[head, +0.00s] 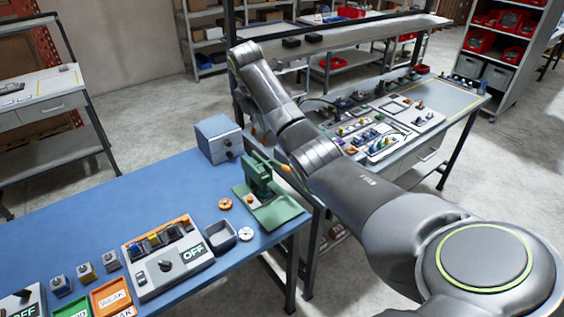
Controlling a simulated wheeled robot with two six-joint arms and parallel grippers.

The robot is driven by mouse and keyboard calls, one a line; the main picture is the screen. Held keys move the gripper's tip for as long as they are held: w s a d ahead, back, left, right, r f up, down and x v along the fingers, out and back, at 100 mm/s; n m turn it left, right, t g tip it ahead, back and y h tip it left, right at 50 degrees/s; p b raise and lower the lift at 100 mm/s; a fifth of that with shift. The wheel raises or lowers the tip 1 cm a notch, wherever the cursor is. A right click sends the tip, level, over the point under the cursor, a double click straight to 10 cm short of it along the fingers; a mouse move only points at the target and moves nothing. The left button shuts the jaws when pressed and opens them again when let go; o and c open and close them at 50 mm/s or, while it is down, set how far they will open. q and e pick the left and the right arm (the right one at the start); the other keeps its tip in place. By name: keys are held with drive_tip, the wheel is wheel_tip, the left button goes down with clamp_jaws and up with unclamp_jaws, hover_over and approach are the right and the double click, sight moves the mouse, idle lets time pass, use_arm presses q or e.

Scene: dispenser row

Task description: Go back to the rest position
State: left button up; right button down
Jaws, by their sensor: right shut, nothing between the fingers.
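My right arm comes in from the lower right and reaches up and to the left, over the gap between the blue table (165,190) and the workbench behind it. My right gripper (243,54) is at the far end of this arm, high in the picture; it shows small and partly hidden by the wrist. It is shut with nothing held, and it appears apart from the things on the tables. My left arm and left gripper are not in view.
A green press (264,190) stands at the blue table's right end, near my right forearm. The table's left middle is clear.

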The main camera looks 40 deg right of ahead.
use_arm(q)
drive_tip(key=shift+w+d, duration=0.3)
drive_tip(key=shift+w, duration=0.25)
